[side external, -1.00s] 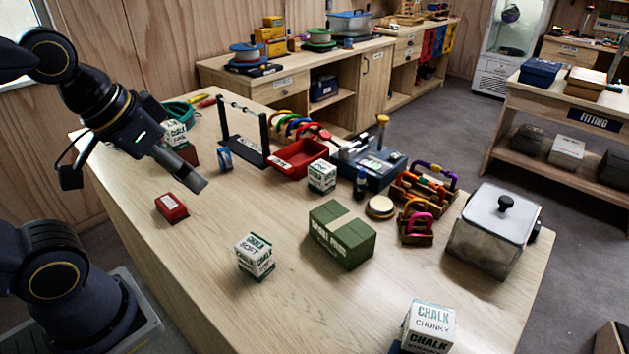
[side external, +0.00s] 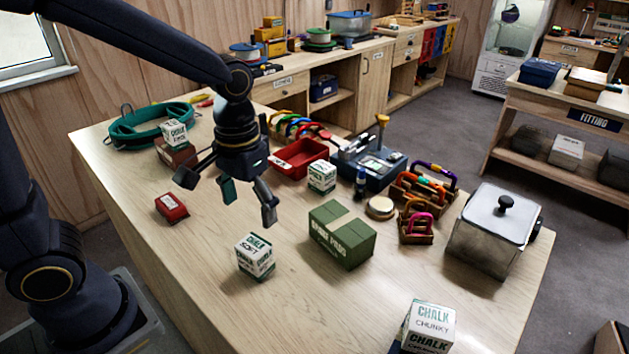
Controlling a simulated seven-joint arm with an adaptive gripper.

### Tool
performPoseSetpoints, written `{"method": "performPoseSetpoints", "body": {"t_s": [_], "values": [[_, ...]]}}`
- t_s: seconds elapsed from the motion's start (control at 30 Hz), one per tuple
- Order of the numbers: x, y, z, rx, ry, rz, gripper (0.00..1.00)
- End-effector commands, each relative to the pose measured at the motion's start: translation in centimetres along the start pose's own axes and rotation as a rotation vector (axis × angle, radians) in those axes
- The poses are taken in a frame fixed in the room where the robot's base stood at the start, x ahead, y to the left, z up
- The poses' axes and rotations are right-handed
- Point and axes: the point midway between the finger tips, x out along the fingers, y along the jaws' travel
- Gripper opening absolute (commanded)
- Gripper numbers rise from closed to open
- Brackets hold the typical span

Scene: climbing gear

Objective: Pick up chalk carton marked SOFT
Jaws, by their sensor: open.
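The chalk carton marked SOFT (side external: 255,256) is a small white box with green and dark lettering. It stands on the wooden table (side external: 215,300), left of a green box. My gripper (side external: 228,200) points down above the table, behind and above the SOFT carton in the picture. Its fingers are spread apart and empty, and they do not touch the carton. Another chalk carton, marked CHUNKY (side external: 431,326), stands at the front edge of the view. Similar white cartons stand near the red tray (side external: 322,177) and at the far left (side external: 174,133), on a brown block.
The green box (side external: 342,235) stands close to the right of the SOFT carton. A small red box (side external: 171,207) lies to the left. A red tray (side external: 299,158), carabiner racks (side external: 416,222) and a lidded metal container (side external: 490,232) stand further off. The table in front of the SOFT carton is clear.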

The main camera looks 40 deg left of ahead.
Motion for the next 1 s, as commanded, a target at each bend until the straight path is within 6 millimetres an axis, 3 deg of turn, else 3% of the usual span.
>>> {"method": "performPoseSetpoints", "body": {"t_s": [0.1,0.3,0.47,0.8,1.0], "values": [[3.0,0.0,0.1,0.0,-0.006,-0.002,0.88],[6.5,-0.1,0.1,-0.001,-0.004,-0.001,0.88],[7.5,0.0,0.1,0.0,0.0,0.0,0.88],[12.1,0.1,0.7,0.0,-0.002,-0.001,0.88],[12.5,0.1,0.6,0.0,0.002,0.001,0.88]]}}
